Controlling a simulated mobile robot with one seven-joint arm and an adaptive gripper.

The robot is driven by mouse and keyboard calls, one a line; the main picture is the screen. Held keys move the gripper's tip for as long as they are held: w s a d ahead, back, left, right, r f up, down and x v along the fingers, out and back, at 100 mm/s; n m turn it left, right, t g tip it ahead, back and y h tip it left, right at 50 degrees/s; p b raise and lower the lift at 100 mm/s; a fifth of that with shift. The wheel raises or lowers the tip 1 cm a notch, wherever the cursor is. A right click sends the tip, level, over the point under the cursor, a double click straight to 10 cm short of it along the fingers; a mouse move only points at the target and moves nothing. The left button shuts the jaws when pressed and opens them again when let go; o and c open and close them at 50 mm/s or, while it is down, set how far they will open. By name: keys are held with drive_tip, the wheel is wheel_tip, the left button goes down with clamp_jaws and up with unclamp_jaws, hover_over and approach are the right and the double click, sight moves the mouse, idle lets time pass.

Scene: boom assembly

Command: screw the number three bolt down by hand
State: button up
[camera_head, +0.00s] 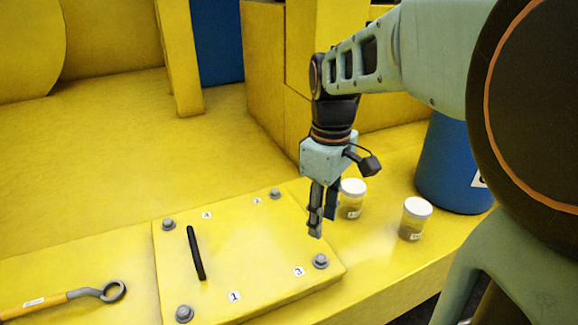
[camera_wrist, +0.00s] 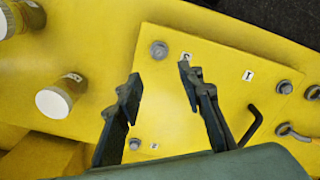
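The number three bolt (camera_head: 320,261) is a grey hex bolt at the near right corner of the yellow plate (camera_head: 245,255), beside the "3" label (camera_head: 299,271). It also shows in the wrist view (camera_wrist: 159,50), just past the fingertips and roughly in line with the gap between them. My gripper (camera_head: 322,226) points down above the plate's right side, a little above and behind this bolt in the head view. In the wrist view its dark fingers (camera_wrist: 159,74) are wide apart with nothing between them. I cannot tell how far the bolt is threaded in.
Bolts one (camera_head: 184,314), two (camera_head: 275,194) and four (camera_head: 168,224) sit at the plate's other corners. A ring wrench (camera_head: 75,295) lies left. Two white-lidded jars (camera_head: 352,198) (camera_head: 415,218) and a blue barrel (camera_head: 455,165) stand right.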

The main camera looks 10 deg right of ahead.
sight(319, 257)
wheel_tip(319, 257, down, 10)
drive_tip(key=shift+f, duration=0.25)
idle(0.3)
clamp_jaws()
